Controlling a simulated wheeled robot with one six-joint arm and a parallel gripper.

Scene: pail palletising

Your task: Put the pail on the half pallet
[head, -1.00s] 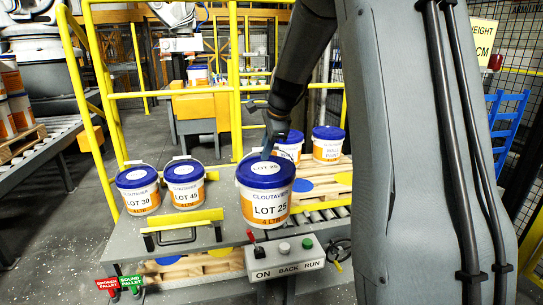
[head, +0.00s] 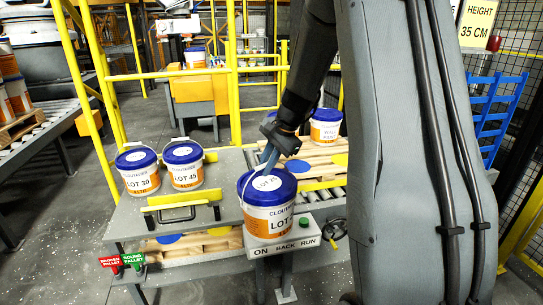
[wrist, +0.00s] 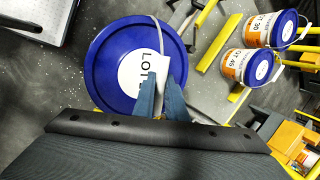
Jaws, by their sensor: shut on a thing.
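My gripper (head: 270,155) is shut on the wire handle of a white and orange pail with a blue lid (head: 270,222). The pail hangs nearly upright in front of the control box, its label partly turned away. In the wrist view my gripper's blue fingers (wrist: 160,98) cover part of the lid (wrist: 115,75) and its LOT tag. A wooden pallet (head: 318,154) with a blue and a yellow disc lies on the rollers behind, to the right. A second pallet (head: 208,242) lies on the lower shelf. I cannot tell which is the half pallet.
Pails LOT 30 (head: 138,172) and LOT 45 (head: 183,166) stand on the grey deck at left. A WALL PAINT pail (head: 326,128) stands on the rear pallet's far part. Yellow rails (head: 235,80) rise behind. The control box (head: 285,240) is close to the held pail.

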